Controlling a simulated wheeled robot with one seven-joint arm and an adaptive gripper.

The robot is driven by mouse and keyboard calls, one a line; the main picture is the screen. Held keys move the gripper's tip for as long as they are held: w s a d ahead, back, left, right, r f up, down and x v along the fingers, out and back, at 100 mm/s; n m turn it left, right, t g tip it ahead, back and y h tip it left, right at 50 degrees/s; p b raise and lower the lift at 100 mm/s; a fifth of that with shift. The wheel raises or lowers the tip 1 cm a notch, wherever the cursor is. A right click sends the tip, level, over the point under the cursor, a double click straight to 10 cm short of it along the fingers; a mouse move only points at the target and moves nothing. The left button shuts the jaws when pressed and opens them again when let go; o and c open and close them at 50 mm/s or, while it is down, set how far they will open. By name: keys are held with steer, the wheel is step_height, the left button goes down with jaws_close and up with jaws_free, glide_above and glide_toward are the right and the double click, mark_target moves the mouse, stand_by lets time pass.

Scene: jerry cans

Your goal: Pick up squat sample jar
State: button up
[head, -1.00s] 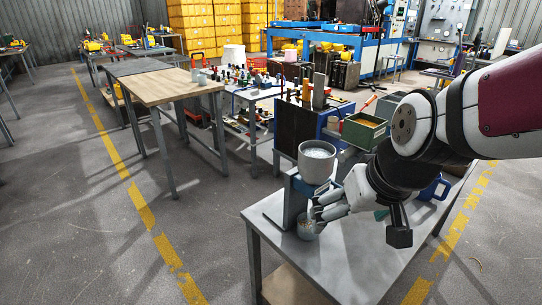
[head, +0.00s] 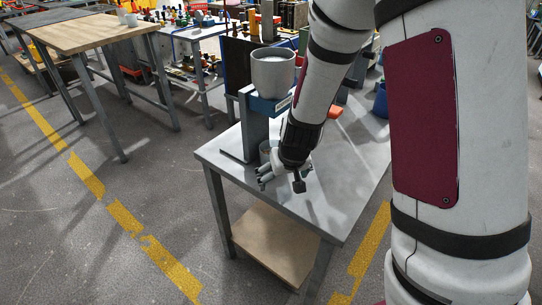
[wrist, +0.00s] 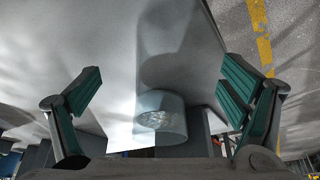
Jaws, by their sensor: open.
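The squat sample jar (wrist: 160,118) is a short, clear grey-blue cylinder with pale contents at its end. It lies between the two spread fingers of my gripper (wrist: 163,72) in the wrist view, with gaps on both sides. In the head view the jar (head: 264,149) shows partly on the grey table beside the stand; my gripper (head: 272,178) hides the rest. My gripper is open, low over the table, with its green-padded fingers holding nothing.
A blue-and-grey stand (head: 254,125) next to the jar bears a large grey cup (head: 273,73). The grey table (head: 330,195) is bare to the right of my gripper. A wooden-topped table (head: 85,33) stands farther back on the left.

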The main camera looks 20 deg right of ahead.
steer(key=w, duration=0.4)
steer(key=shift+w, duration=0.15)
steer(key=w, duration=0.4)
steer(key=shift+w+d+f, duration=0.1)
steer(key=shift+w+f, duration=0.05)
steer(key=shift+f, duration=0.2)
steer(key=shift+w+f+b, duration=0.1)
steer(key=shift+f+b, duration=0.1)
steer(key=shift+b, duration=0.1)
steer(key=shift+c, duration=0.6)
steer(key=c, duration=1.3)
steer(key=shift+r, duration=0.15)
